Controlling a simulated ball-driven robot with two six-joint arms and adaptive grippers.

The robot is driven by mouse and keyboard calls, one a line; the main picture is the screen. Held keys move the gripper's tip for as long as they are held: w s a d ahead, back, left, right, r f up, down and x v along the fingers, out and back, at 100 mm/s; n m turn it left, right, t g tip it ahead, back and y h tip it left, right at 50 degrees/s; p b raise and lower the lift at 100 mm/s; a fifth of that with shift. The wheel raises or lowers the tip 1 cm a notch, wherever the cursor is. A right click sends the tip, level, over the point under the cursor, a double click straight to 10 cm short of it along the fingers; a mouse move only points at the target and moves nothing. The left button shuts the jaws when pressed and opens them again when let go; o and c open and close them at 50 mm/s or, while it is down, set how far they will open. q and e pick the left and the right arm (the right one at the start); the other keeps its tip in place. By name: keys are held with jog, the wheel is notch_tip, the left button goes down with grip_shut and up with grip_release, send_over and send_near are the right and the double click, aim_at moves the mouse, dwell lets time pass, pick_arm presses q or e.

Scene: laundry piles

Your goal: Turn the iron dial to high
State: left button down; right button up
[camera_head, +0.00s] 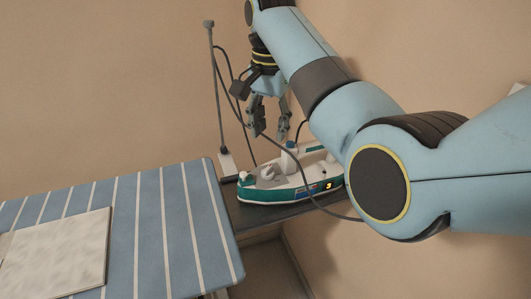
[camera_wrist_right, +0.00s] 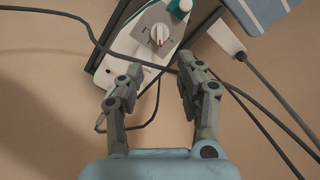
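The iron (camera_head: 277,190) is white and teal and lies on a dark narrow surface beside the ironing board. In the right wrist view its white body (camera_wrist_right: 125,48) shows, with a pale round dial (camera_wrist_right: 158,36) on a grey plate. An orange-red mark shows on the dial; the setting labels are too small to read. My right gripper (camera_head: 271,128) is open and empty above the iron, pointing down. In the right wrist view its fingertips (camera_wrist_right: 160,66) are spread apart just below the dial, seemingly not touching it. My left gripper is not in view.
A blue striped ironing board (camera_head: 150,215) with a folded pale cloth (camera_head: 60,255) is at the left. A thin upright pole (camera_head: 215,90) carries a dark cord (camera_wrist_right: 60,14) that crosses near the iron and gripper. A white block (camera_wrist_right: 225,38) with cables is beside it.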

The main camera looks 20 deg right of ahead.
aim_at(269, 166)
notch_tip(269, 166, down, 11)
jog(key=shift+r, duration=0.2)
dwell(0.3)
grip_shut()
